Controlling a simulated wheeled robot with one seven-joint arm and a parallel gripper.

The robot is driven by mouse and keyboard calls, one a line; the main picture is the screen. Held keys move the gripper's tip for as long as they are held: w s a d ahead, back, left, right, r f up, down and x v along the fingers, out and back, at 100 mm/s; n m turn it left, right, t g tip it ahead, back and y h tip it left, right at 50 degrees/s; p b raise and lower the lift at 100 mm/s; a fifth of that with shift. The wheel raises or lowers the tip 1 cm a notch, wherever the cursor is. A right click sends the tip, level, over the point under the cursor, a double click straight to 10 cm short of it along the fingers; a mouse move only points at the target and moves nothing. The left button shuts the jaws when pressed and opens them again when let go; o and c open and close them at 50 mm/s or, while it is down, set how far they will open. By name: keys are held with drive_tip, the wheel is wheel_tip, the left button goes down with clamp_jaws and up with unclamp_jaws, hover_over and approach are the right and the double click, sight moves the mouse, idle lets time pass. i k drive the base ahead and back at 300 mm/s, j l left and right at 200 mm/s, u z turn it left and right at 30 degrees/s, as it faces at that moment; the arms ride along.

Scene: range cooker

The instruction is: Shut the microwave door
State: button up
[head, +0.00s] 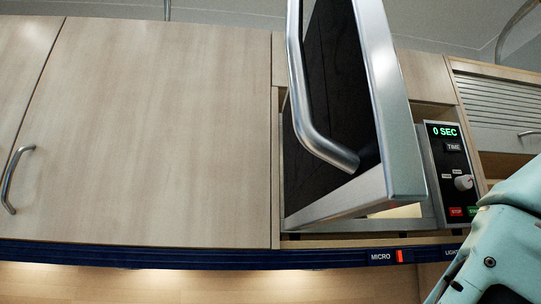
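The microwave (435,200) is built into the upper cabinets at the right of the head view. Its door (402,150) stands wide open and swings out toward me, hinged at the left side. The door has a steel frame, a dark window and a curved steel handle (303,105) on its face. Part of the lit opening shows below and behind the door. The control panel (455,170) reads "0 SEC". My gripper is not in view; only a pale blue part of my arm shows at the lower right, apart from the door in the picture.
A closed wooden cabinet (160,130) is left of the microwave. A slatted shutter cabinet (500,105) is to the right. A dark blue strip (200,257) with labels and a red switch (399,256) runs below. The space in front of the left cabinet looks clear.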

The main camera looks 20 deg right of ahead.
sight(351, 148)
drive_tip(key=k+j, duration=0.15)
drive_tip(key=k, duration=0.4)
drive_tip(key=k+j+u, duration=0.1)
drive_tip(key=k, duration=0.45)
